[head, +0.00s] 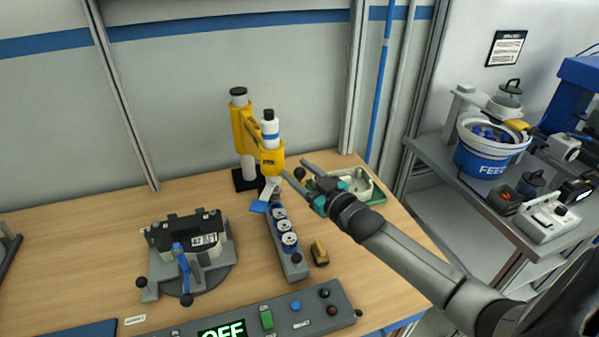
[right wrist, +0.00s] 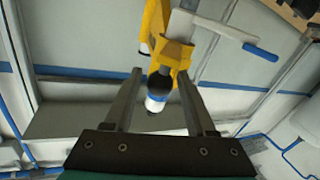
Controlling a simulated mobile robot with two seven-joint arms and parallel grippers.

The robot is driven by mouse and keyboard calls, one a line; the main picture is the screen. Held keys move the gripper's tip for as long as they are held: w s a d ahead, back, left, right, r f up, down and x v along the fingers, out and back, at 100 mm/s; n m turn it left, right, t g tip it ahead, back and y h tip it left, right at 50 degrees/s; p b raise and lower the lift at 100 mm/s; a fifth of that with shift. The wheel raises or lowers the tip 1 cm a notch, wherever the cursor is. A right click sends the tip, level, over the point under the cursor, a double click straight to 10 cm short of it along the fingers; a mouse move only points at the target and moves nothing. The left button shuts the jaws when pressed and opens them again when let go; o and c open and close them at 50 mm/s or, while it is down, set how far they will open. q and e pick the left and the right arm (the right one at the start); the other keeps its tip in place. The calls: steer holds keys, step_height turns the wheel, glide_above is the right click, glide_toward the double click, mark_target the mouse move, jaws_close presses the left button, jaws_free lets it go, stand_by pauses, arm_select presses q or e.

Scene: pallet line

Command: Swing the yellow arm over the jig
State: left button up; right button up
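The yellow arm (head: 244,132) stands on a post at the back of the bench; its head carries a white cylinder with a blue band (head: 270,130). The head hangs above the far end of a grey strip, right of the jig (head: 190,245), a grey fixture with a blue lever. My right gripper (head: 292,167) is open just right of the arm's head, with a black knob (head: 300,173) near its fingertips. In the right wrist view the open fingers (right wrist: 159,72) point toward the yellow arm (right wrist: 172,50); I cannot tell whether they touch it. My left gripper is out of view.
The grey strip (head: 293,264) holds several round parts. A control box (head: 344,297) reading OFF is at the front. A blue bucket (head: 477,160) stands on the right shelf.

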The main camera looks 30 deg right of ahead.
jaws_close()
stand_by(1.1)
